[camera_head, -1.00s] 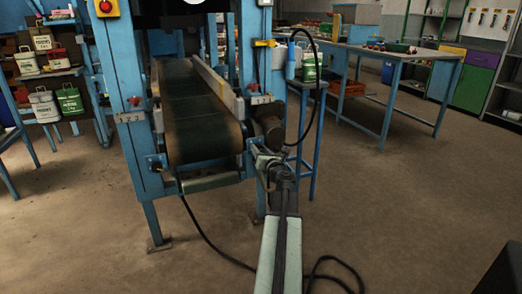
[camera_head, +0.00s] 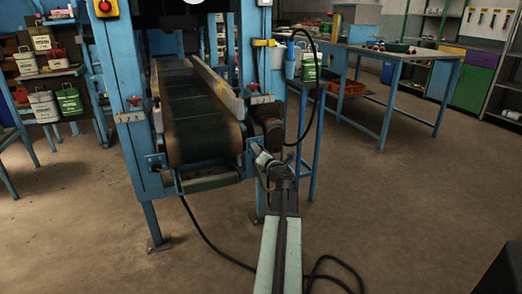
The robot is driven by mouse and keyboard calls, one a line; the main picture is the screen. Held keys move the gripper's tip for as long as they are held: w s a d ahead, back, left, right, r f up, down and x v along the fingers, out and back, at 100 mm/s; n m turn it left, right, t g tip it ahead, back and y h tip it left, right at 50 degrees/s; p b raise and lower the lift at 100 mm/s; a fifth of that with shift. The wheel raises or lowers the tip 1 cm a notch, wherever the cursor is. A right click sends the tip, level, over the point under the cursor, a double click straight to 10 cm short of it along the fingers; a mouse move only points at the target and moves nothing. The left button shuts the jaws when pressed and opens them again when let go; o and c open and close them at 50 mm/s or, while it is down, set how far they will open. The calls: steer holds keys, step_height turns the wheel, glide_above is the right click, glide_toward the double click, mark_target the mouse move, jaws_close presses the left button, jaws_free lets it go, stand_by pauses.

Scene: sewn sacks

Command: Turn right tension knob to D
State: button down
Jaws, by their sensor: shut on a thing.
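The conveyor (camera_head: 203,135) stands at centre-left, its dark belt running away from me between blue posts. My gripper (camera_head: 257,151) is at the lower right front corner of its frame, by the blue bracket beside the roller end. It is shut on the right tension knob, which is small and mostly hidden behind the jaws. The knob's letter marks cannot be read. The matching left knob (camera_head: 155,163) shows on the left bracket. Small red knobs sit higher on the left post (camera_head: 134,100) and right post (camera_head: 254,87), above pale plates.
A narrow blue stand (camera_head: 315,125) with a blue bottle and a green-white tin is close to the right of my gripper. A black cable (camera_head: 215,248) lies on the floor. A blue workbench (camera_head: 400,60) is farther right. The floor between is clear.

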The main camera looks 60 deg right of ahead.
steer(key=shift+s+d, duration=0.1)
steer(key=shift+s, duration=0.05)
steer(key=c, duration=0.9)
jaws_free()
steer(key=v, duration=0.7)
steer(key=shift+s+a, duration=0.25)
steer(key=shift+a, duration=0.05)
steer(key=shift+w, duration=0.1)
